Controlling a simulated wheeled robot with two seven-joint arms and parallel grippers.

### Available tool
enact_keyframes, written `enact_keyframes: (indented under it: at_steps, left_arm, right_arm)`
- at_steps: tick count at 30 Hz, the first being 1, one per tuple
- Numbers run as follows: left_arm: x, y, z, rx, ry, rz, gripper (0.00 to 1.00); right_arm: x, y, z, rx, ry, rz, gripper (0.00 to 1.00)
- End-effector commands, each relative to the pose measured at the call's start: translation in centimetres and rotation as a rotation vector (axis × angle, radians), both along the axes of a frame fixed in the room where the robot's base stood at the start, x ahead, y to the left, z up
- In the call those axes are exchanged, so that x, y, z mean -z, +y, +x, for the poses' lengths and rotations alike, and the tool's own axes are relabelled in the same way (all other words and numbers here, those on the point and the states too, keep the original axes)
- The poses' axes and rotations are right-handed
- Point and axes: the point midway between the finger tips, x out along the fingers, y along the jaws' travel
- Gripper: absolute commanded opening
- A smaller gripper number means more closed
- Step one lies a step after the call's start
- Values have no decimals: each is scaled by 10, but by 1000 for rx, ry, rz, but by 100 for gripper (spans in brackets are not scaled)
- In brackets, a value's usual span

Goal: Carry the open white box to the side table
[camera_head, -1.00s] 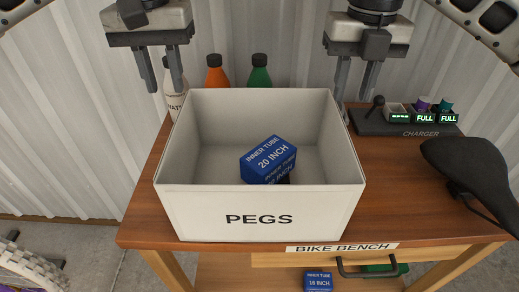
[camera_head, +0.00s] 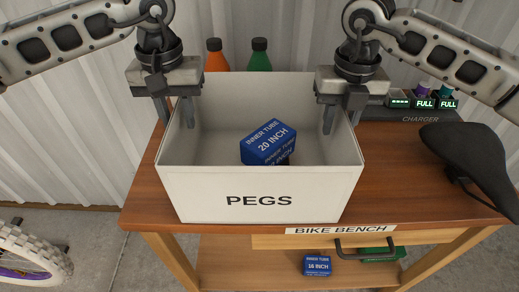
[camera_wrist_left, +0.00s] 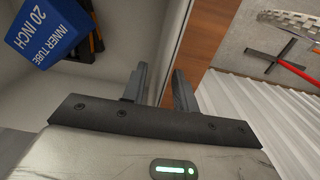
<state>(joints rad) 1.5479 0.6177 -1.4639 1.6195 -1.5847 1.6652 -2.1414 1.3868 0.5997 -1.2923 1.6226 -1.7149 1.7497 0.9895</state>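The open white box (camera_head: 190,195), marked PEGS, stands upright on the wooden bike bench (camera_head: 400,190). A blue inner tube box marked 20 INCH (camera_head: 268,142) lies inside; it also shows in the left wrist view (camera_wrist_left: 42,32). My left gripper (camera_head: 176,112) is open at the box's left wall, one finger inside and one outside. The left wrist view shows that gripper (camera_wrist_left: 158,88) with the wall between its separated fingers. My right gripper (camera_head: 341,116) is open at the right wall, one finger inside, the other outside and partly hidden. The side table cannot be identified.
A charger (camera_head: 415,111) and a black bike saddle (camera_head: 466,160) lie to the right on the bench. An orange bottle (camera_head: 217,55) and a green bottle (camera_head: 259,55) stand behind the box. A 16 INCH box (camera_head: 317,265) lies on the lower shelf. A wheel (camera_head: 35,255) is at lower left.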

Motion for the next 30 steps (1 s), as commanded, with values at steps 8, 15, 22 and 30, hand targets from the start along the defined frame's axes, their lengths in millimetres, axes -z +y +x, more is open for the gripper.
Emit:
enact_keyframes:
  at_steps: [8, 15, 22, 30]
  left_arm:
    - [11, 0, 0, 0, -1, 0, 29]
    - [11, 0, 0, 0, -1, 0, 15]
    - [11, 0, 0, 0, -1, 0, 0]
    - [7, 0, 0, 0, -3, -1, 0]
  right_arm:
    - [12, 0, 0, -1, 0, -1, 29]
    - [11, 0, 0, 0, 0, -1, 15]
    - [11, 0, 0, 0, 0, -1, 0]
    - [7, 0, 0, 0, -2, 0, 0]
